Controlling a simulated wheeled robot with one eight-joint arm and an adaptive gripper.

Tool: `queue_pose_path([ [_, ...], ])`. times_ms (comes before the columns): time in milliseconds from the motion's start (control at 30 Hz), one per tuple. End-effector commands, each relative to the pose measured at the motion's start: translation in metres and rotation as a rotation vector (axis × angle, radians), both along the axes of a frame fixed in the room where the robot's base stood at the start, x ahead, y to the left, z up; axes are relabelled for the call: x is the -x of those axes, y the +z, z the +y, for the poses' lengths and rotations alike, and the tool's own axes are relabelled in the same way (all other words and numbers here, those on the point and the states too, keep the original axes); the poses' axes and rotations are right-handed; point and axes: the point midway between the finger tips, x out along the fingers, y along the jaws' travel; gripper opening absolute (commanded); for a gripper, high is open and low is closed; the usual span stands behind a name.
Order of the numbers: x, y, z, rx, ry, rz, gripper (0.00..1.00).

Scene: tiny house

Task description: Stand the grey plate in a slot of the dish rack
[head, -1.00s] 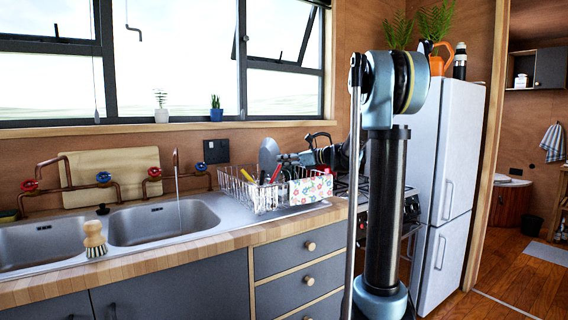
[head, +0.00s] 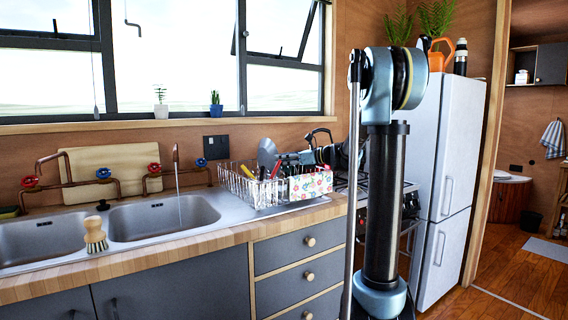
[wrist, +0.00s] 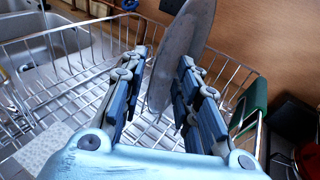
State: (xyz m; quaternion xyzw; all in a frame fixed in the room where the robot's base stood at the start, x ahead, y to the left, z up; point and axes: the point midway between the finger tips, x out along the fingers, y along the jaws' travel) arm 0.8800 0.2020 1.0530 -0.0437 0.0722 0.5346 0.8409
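The grey plate (head: 266,151) stands on edge, tilted, in the wire dish rack (head: 236,184) on the counter. In the wrist view the plate (wrist: 181,45) rises between the fingers of my gripper (wrist: 158,64), close to the right finger. A clear gap shows between the plate and the left finger, so my gripper is open around it. The plate's lower edge reaches down to the rack's wires (wrist: 75,85); whether it sits fully in a slot is hard to tell. In the head view my gripper (head: 284,160) is over the rack, right of the plate.
Utensils and a flowered holder (head: 310,185) occupy the rack's front and right. A stove (head: 400,200) stands right of the rack.

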Motion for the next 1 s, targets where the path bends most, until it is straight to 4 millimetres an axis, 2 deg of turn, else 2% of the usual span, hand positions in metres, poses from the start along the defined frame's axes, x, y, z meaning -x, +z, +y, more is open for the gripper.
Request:
queue_pose_path([
  [167,0.0,0.0,-0.001,0.001,0.0,0.0,0.29],
  [333,0.005,0.002,-0.012,0.001,-0.002,0.0,0.29],
  [800,0.037,0.014,-0.082,0.0,-0.003,0.002,0.29],
  [1000,0.046,0.017,-0.101,0.001,-0.002,0.001,0.29],
])
